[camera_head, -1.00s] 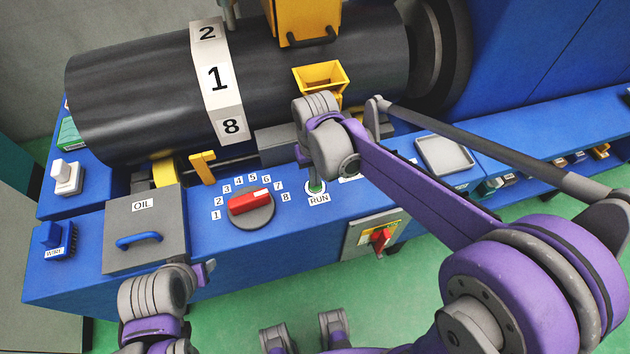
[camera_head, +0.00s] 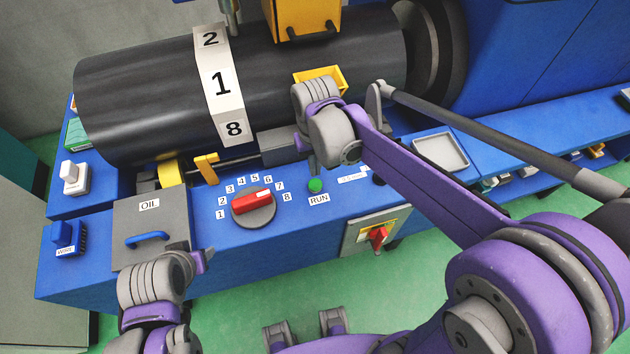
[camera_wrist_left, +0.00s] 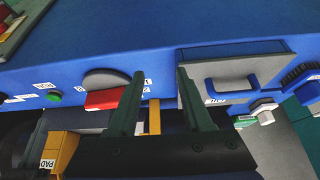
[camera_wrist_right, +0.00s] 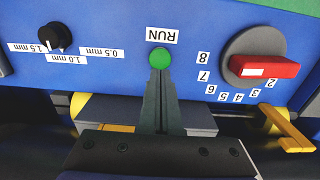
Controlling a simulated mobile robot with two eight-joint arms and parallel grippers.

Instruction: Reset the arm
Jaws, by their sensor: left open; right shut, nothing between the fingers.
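My right gripper (camera_head: 313,167) is shut and empty, just above the green RUN button (camera_head: 316,185) on the blue machine. In the right wrist view its closed fingers (camera_wrist_right: 160,85) point at the button (camera_wrist_right: 160,58), and a small gap seems to lie between them; exact contact is hard to tell. My left gripper (camera_head: 207,257) is at the lower left, by the right edge of the grey OIL lid (camera_head: 150,220). In the left wrist view its fingers (camera_wrist_left: 160,85) are spread and nothing is between them.
A red-handled dial (camera_head: 252,203) numbered 1 to 8 sits left of the button. A black drum (camera_head: 150,100) with a white numbered band lies behind.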

